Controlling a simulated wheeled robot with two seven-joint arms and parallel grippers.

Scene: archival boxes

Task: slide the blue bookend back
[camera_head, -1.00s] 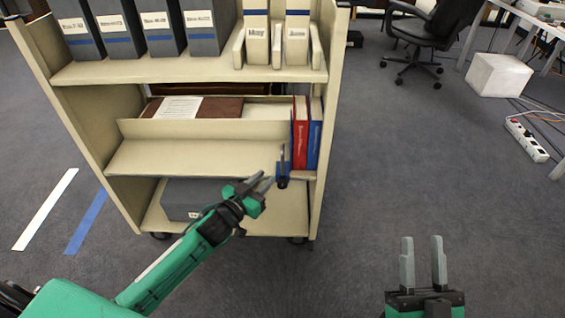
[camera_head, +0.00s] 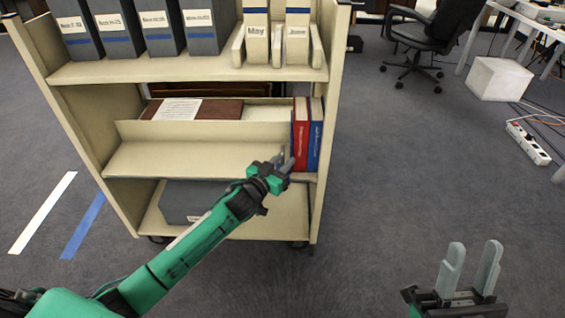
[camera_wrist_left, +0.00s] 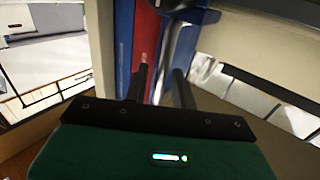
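The blue bookend (camera_wrist_left: 196,15) has a blue part and a thin grey upright plate. It stands against the red book (camera_wrist_left: 146,35) on the middle shelf; in the head view my left gripper (camera_head: 284,161) hides most of it. In the left wrist view the two fingers are apart, with the bookend's plate edge seen between them; I cannot tell whether they touch it. The red book (camera_head: 300,133) and the blue book (camera_head: 316,135) stand upright at the shelf's right end. My right gripper (camera_head: 472,245) is open and empty at lower right, over the floor.
The middle shelf (camera_head: 180,159) of the cream cart is bare left of the bookend. A brown folder with paper (camera_head: 212,109) lies behind its raised divider. Grey boxes (camera_head: 211,28) stand on the top shelf, and a grey box (camera_head: 187,200) lies below.

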